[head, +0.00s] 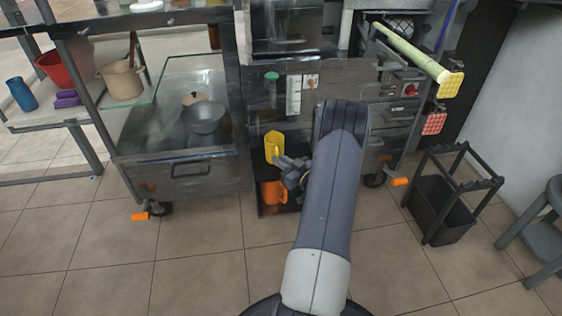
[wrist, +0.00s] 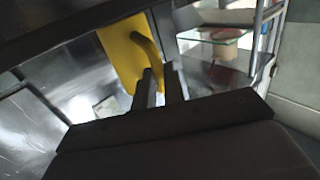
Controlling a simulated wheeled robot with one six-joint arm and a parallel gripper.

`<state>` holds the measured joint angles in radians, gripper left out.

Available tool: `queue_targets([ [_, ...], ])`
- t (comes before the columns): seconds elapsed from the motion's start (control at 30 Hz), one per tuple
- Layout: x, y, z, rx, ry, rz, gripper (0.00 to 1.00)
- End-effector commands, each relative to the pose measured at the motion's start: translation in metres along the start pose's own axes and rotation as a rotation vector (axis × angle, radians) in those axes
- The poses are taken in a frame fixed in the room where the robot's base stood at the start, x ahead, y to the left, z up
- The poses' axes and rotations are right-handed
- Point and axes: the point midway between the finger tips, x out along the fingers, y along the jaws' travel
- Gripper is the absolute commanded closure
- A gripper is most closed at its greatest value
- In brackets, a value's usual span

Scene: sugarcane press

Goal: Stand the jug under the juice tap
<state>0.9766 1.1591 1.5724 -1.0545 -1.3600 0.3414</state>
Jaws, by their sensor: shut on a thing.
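A yellow jug (head: 273,146) is in front of the press cabinet, above the low shelf. In the wrist view the yellow jug (wrist: 121,52) shows its side and handle. My gripper (head: 281,161) is shut on the handle; in the wrist view its two fingers (wrist: 158,82) are on either side of it. A green-topped fitting (head: 271,77) on the press front, which looks like the juice tap, is above the jug with a gap between. The jug appears roughly upright. I cannot tell whether its base touches anything.
An orange container (head: 273,192) stands on the low shelf under the jug. A dark rack with a bin (head: 440,205) stands at the right. The tiled floor (head: 170,270) in front is clear.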

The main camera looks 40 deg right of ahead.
Motion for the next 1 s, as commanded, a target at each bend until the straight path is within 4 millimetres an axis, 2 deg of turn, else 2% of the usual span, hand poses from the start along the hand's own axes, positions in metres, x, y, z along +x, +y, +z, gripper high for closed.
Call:
queue_targets([
  [0.07,0.000,0.000,0.004,0.000,0.000,0.000,1.00],
  [0.1,0.000,0.000,0.004,0.000,0.000,0.000,0.89],
  [0.37,0.000,0.000,0.003,0.001,-0.001,0.000,0.68],
  [0.7,0.000,0.000,-0.002,0.000,0.000,0.000,0.68],
  [0.87,-0.027,0.001,-0.002,0.004,-0.002,0.005,0.68],
  [1.0,-0.059,0.002,-0.003,0.004,-0.002,0.006,0.68],
])
